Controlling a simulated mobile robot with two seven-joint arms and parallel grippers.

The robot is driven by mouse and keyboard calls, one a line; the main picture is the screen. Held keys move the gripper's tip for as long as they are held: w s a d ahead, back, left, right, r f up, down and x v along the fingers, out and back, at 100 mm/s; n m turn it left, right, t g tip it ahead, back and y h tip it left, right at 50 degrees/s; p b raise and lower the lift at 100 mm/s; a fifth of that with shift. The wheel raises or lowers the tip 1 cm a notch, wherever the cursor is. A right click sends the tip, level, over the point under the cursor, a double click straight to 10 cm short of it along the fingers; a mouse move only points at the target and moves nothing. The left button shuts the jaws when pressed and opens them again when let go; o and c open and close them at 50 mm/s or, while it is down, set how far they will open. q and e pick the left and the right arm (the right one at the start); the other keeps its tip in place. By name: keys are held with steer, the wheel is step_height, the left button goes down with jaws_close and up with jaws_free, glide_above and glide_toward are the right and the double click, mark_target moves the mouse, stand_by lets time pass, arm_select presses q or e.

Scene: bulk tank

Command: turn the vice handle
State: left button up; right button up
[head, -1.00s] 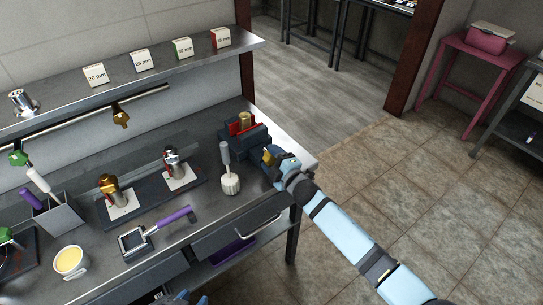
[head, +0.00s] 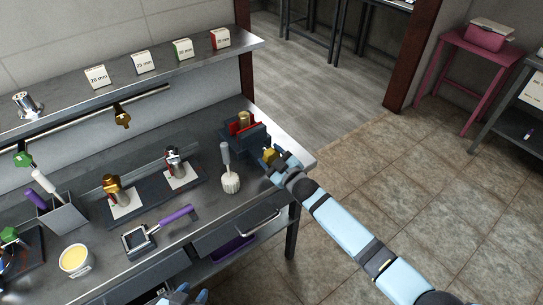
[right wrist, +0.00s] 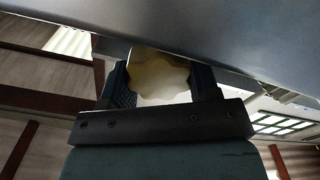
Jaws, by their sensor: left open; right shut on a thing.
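The vice (head: 260,134) is a dark blue block at the right end of the steel bench. Its red-lined jaws stand around an upright brass fitting (head: 244,119). The vice handle (head: 269,154), a yellow lobed knob, is on its front side. My right gripper (head: 273,158) is shut on this knob. In the right wrist view the knob (right wrist: 160,78) looks pale cream and sits between the two dark fingers, partly hidden by the gripper body. My left gripper (head: 184,294) is open at the bottom edge, low in front of the bench, and only partly in view.
A white pot with a grey-handled brush (head: 230,182) stands left of the vice. A dark mat (head: 150,187) carries two metal fittings. A purple-handled tool (head: 158,230) and a yellow-filled bowl (head: 74,260) lie nearer the front. A drawer (head: 240,235) is below.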

stand_by(0.5)
steer(key=o, duration=0.9)
steer(key=v, duration=1.3)
steer(key=shift+s+d+b, duration=0.25)
steer(key=shift+s+b, duration=0.05)
steer(key=shift+s, duration=0.05)
